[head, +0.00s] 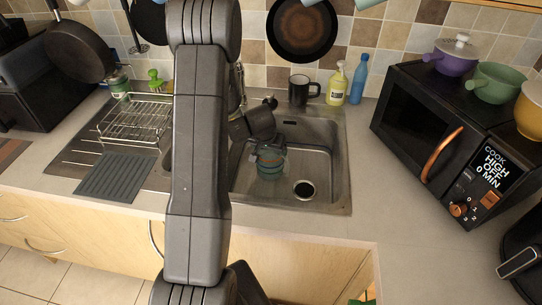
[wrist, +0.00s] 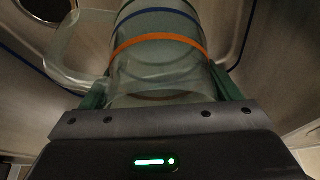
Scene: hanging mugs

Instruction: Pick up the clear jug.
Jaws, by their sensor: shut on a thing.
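The clear jug (head: 270,163) is in the sink, partly hidden behind my gripper in the head view. In the wrist view the jug (wrist: 155,65) is see-through, with an orange band and a blue band around it. Its clear handle shows at the left. My gripper (head: 268,150) is shut on the jug from above. In the wrist view its green fingers (wrist: 163,92) are on the jug's two sides. I cannot tell whether the jug touches the sink floor.
The steel sink (head: 325,172) has a dark drain (head: 304,190). A black mug (head: 303,90), a yellow soap bottle (head: 336,83) and a blue bottle (head: 358,80) stand behind it. A microwave (head: 440,130) stands right, a dish rack (head: 135,120) left. The counter between sink and microwave is clear.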

